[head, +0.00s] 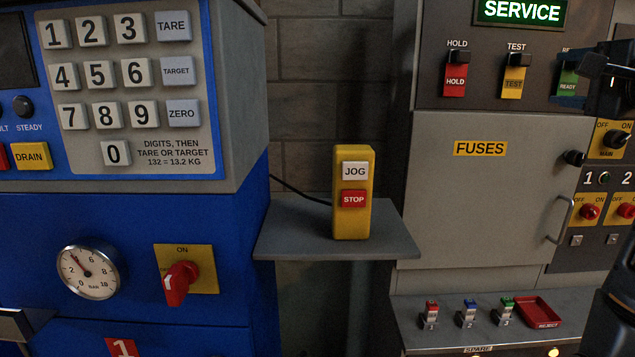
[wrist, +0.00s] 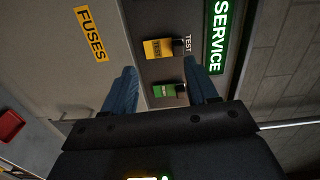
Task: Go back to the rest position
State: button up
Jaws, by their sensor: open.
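My gripper (wrist: 160,66) is open, with nothing between its two blue fingers in the wrist view. It faces the grey switch panel. The yellow TEST switch (wrist: 158,48) and the green READY switch (wrist: 165,89) show beyond and between the fingers, which look apart from them. In the head view my gripper (head: 590,80) is at the upper right edge, in front of the panel, and partly hides the green READY switch (head: 568,83). Most of my arm is out of the picture.
The fuse box door (head: 480,200) with its handle (head: 560,220) is shut. A shelf below holds spare fuses (head: 467,315) and a red reject tray (head: 535,312). A yellow JOG/STOP box (head: 352,220) stands on a small shelf (head: 290,235), beside the blue scale cabinet (head: 220,235).

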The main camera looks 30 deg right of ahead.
jog(key=w+a+f+n+y, duration=0.1)
jog(key=w+a+f+n, duration=0.1)
jog(key=a+f, duration=0.45)
jog(key=w+a+f+n, duration=0.1)
jog(key=a+f+n, duration=0.15)
jog(key=f, duration=0.75)
jog(key=w+a+f+n+y, duration=0.1)
jog(key=w+a+f+n, duration=0.1)
jog(key=a+f, duration=0.45)
jog(key=s+a+f+n+y, duration=0.2)
jog(key=s+a+f+n, duration=0.5)
jog(key=a+f, duration=0.55)
jog(key=s+a+f+n+y, duration=0.1)
jog(key=s+a+n, duration=0.4)
jog(key=s, duration=0.6)
jog(key=s+a+f+n+y, duration=0.2)
jog(key=s+a+n, duration=0.3)
jog(key=s, duration=0.6)
jog(key=shift+a+f+g+y, duration=0.3)
jog(key=shift+a+y, duration=0.05)
jog(key=shift+y, duration=0.55)
